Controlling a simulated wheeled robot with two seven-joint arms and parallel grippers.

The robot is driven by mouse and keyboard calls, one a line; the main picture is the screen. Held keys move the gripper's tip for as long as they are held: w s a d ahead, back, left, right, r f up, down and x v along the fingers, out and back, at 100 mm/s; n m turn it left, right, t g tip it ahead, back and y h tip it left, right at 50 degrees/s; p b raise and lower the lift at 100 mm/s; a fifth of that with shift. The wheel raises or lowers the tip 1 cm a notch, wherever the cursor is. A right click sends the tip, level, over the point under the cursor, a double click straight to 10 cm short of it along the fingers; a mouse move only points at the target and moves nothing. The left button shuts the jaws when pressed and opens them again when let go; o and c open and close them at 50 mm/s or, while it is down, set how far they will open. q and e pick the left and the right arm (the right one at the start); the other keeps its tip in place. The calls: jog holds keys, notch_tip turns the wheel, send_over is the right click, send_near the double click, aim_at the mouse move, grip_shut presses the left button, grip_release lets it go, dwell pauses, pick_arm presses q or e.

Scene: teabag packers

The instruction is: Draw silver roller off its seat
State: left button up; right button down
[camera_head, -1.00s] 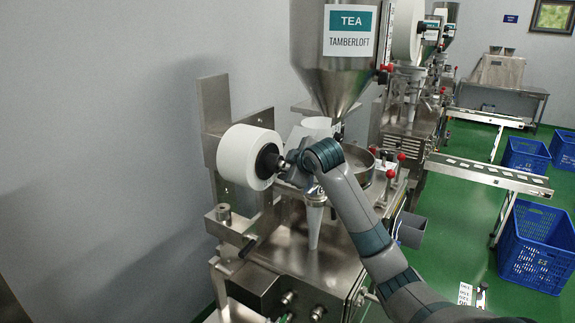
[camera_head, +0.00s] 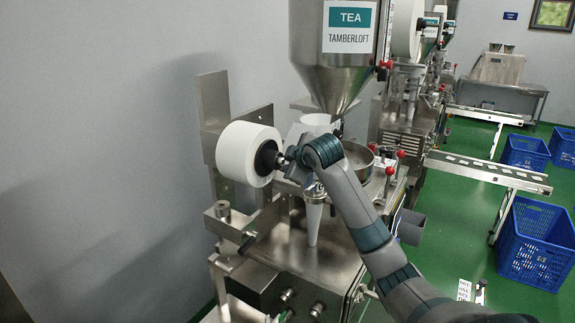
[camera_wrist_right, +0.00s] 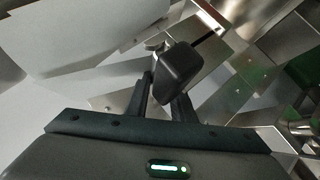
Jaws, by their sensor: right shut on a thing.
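My right gripper (camera_head: 282,160) is at the front of the white paper roll (camera_head: 238,152), against the dark hub (camera_head: 267,158) at its centre. In the right wrist view its two fingers (camera_wrist_right: 163,98) are shut on a black knob (camera_wrist_right: 180,72), with a thin dark rod running up right from it. A short silver cylinder (camera_head: 223,210) stands upright on the bracket below left of the roll; I cannot tell whether it is the silver roller. The roller's seat is not clearly distinguishable. My left gripper is not in view.
A steel hopper (camera_head: 335,75) hangs above the machine, with a white funnel (camera_head: 313,215) below. Red-knobbed levers (camera_head: 390,171) stand right of the round pan (camera_head: 357,160). A steel backplate (camera_head: 214,100) rises behind the roll. A blue crate (camera_head: 535,245) stands on the green floor.

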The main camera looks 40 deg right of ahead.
jog(key=shift+r+b, duration=0.3)
jog(key=shift+r, duration=0.2)
notch_tip(320, 180, up, 3)
jog(key=shift+f+b, duration=0.15)
jog(key=shift+b, duration=0.75)
jog(key=s+d+r+b, duration=0.5)
jog(key=s+d+r, duration=0.1)
jog(key=s, duration=0.4)
jog(key=shift+d+r+b, duration=0.15)
jog(key=shift+r+b, duration=0.15)
jog(key=shift+r, duration=0.3)
jog(key=shift+f, duration=0.1)
